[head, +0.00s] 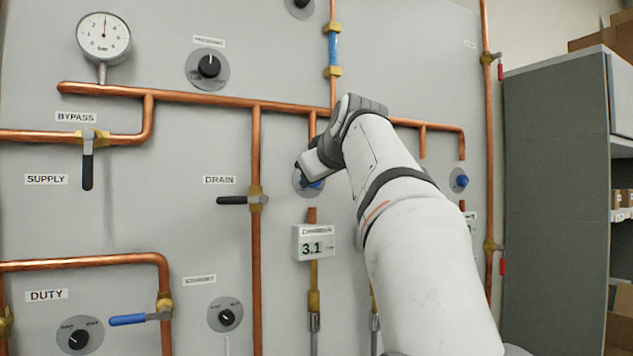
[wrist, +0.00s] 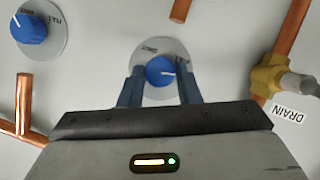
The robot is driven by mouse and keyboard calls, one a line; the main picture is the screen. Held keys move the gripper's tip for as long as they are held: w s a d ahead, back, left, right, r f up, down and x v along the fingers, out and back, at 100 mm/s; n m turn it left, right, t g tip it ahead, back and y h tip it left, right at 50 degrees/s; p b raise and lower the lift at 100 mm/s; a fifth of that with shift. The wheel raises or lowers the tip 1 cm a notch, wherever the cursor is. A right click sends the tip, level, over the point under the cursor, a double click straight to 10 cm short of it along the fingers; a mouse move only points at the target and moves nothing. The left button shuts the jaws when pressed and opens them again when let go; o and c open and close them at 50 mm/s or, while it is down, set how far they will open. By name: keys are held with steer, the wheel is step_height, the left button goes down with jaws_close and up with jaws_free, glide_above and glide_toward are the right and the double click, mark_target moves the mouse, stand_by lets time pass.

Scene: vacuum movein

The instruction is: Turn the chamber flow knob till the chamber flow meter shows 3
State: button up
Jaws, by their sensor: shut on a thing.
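The chamber flow knob (wrist: 160,71) is blue with a white pointer line, on a round grey dial plate. In the head view the knob (head: 316,184) is partly hidden by my gripper (head: 308,175). In the wrist view my gripper (wrist: 160,88) has one finger on each side of the knob and is shut on it. The chamber flow meter (head: 313,243) is a white box on the panel below the knob. Its display reads 3.1.
A second blue knob (head: 459,181) sits to the right on the panel, also in the wrist view (wrist: 30,28). Copper pipes (head: 256,150) run around the knob. The drain valve handle (head: 232,200) is at left. A grey shelf unit (head: 555,190) stands at far right.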

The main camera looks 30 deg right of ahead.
steer(key=shift+f+n+h, duration=0.15)
steer(key=shift+n+h, duration=0.25)
steer(key=shift+n, duration=0.2)
steer(key=shift+b, duration=0.3)
steer(key=o, duration=1)
steer(key=shift+c, duration=0.2)
steer(key=shift+s, duration=0.1)
steer(key=v, duration=0.7)
steer(key=shift+s, duration=0.35)
steer(key=shift+a, duration=0.15)
